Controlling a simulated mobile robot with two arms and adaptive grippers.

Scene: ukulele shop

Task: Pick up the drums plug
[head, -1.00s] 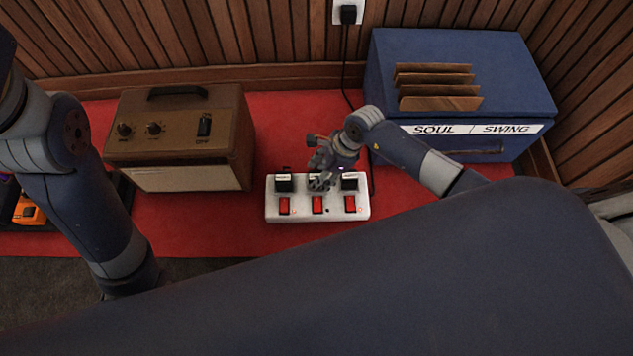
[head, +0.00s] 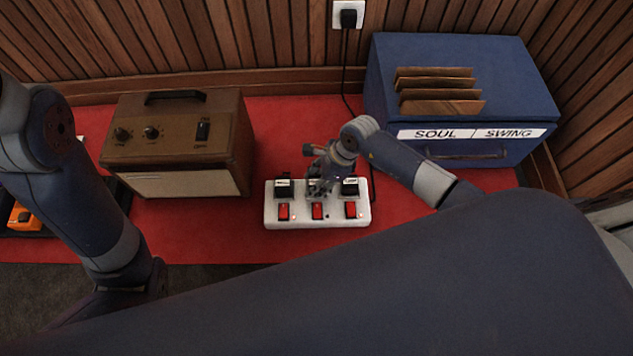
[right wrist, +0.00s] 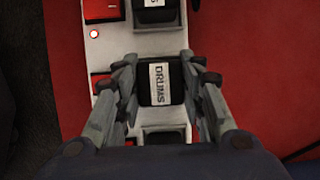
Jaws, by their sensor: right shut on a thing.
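The drums plug (right wrist: 161,84) is a black block with a white label reading DRUMS in the right wrist view. My right gripper (right wrist: 161,88) is shut on it, one finger on each side. In the head view my right gripper (head: 317,190) is at the middle of the white power strip (head: 300,220) and hides the drums plug. I cannot tell whether the plug is still seated in its socket. A labelled black plug stands on the strip to the left (head: 283,190) and another to the right (head: 350,189). My left gripper is out of view.
Red switches (head: 317,211) line the strip's front. A brown amplifier (head: 180,150) stands to the left on the red surface (head: 220,232). A blue record box (head: 440,75) stands behind right. A black cord (head: 346,70) hangs from the wall socket. The surface left of the strip is clear.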

